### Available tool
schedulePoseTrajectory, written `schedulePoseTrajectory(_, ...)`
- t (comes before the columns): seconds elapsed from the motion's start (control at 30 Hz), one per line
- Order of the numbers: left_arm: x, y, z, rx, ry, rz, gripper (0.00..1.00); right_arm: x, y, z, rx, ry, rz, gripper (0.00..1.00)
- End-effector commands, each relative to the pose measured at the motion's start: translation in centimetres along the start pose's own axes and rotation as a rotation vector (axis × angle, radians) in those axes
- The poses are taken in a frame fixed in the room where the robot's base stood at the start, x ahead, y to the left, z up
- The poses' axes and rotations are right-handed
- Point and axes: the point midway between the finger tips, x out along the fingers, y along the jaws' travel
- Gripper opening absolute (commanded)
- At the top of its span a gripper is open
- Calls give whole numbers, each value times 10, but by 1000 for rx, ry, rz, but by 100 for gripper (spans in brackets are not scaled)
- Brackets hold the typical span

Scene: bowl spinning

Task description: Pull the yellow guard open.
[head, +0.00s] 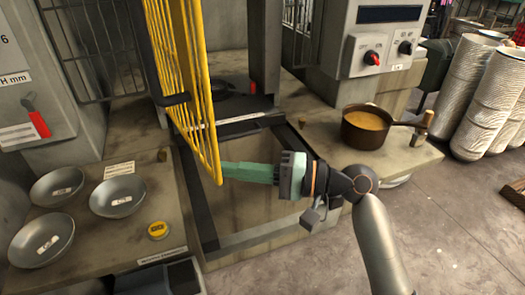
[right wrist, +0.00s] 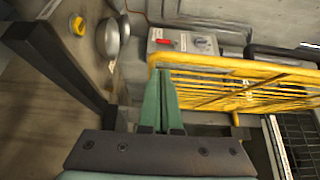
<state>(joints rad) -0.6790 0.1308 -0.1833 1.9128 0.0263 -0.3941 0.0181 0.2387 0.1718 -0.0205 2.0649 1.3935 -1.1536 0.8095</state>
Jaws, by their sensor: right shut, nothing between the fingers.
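The yellow guard (head: 190,80) is a barred panel seen nearly edge-on in the head view. It stands out toward me from the machine, with a dark handle (head: 173,99) on its left face. It also shows in the right wrist view (right wrist: 240,72), just beyond my fingers and to their right. My right gripper (head: 224,170) is shut and empty. Its green fingertips are at the guard's lower near edge, on its right side; I cannot tell if they touch. The fingertips also show in the right wrist view (right wrist: 161,76). My left gripper is not in view.
Metal bowls (head: 118,196) and a yellow button (head: 158,230) are on the left bench. A pot of orange liquid (head: 367,125) stands on the right bench below a control box (head: 379,50). Stacked bowls (head: 490,95) stand at the far right. Floor at lower right is clear.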

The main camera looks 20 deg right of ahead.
Motion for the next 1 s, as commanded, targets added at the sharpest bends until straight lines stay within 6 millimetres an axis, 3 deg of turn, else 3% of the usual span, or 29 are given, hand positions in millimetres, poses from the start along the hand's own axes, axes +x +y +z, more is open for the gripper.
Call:
schedulePoseTrajectory(0.03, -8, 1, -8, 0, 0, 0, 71, 11, -6, 14, 3, -6, -1, 0)
schedulePoseTrajectory(0.2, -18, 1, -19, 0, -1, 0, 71, 45, -6, 44, 5, -3, -4, 0)
schedulePoseTrajectory(0.4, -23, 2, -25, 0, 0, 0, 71, 67, -4, 63, 1, -2, -5, 0)
schedulePoseTrajectory(1.0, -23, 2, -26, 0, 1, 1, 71, 70, -3, 64, -2, 0, -4, 0)
